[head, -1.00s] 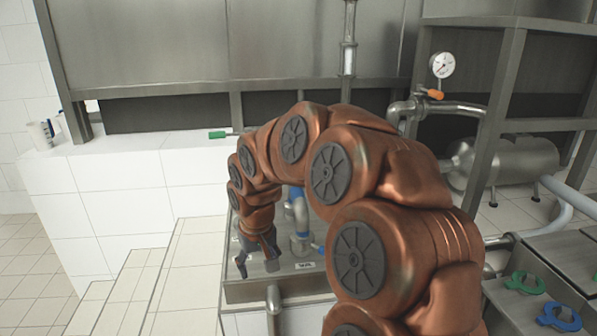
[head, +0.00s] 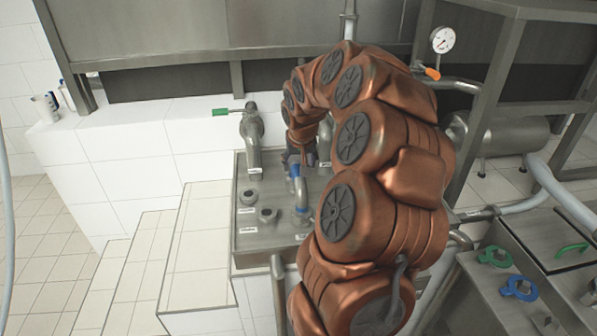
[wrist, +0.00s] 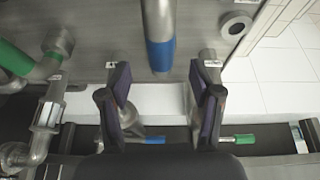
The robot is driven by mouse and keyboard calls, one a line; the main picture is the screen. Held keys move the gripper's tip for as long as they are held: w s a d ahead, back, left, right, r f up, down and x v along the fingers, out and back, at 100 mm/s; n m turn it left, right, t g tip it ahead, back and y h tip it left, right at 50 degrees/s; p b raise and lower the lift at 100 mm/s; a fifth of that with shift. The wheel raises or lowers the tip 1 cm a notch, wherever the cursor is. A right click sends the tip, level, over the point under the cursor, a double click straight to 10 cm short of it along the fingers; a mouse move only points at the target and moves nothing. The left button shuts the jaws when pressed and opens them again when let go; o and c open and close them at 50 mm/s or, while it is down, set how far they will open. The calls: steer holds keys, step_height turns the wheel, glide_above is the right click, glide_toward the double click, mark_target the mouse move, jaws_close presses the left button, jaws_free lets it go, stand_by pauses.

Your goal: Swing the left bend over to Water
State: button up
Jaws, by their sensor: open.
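The left bend (head: 303,200) is a grey curved pipe with blue on it, on the steel panel (head: 244,255) left of my arm. In the wrist view the blue-banded pipe (wrist: 159,20) lies ahead of and between the spread fingers, apart from them. My gripper (head: 300,159) is open and empty at the panel's back, behind the bend; its two fingers also show in the wrist view (wrist: 163,88). Two short ports (head: 267,215) stand left of the bend. The small labels are unreadable, so I cannot tell which is Water. A green-banded pipe (wrist: 14,58) shows in the wrist view.
A steel pipe (head: 252,140) with a green handle (head: 222,112) rises at the panel's back left. A gauge (head: 443,40) and pipes stand at the right. Green and blue rings (head: 519,287) lie at the lower right. White tiled steps (head: 195,245) flank the panel.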

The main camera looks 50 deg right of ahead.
mark_target(298, 173)
steer(key=shift+p+x, duration=0.8)
steer(key=shift+x, duration=2.4)
steer(key=shift+c, duration=0.3)
steer(key=shift+s, duration=0.1)
jaws_close()
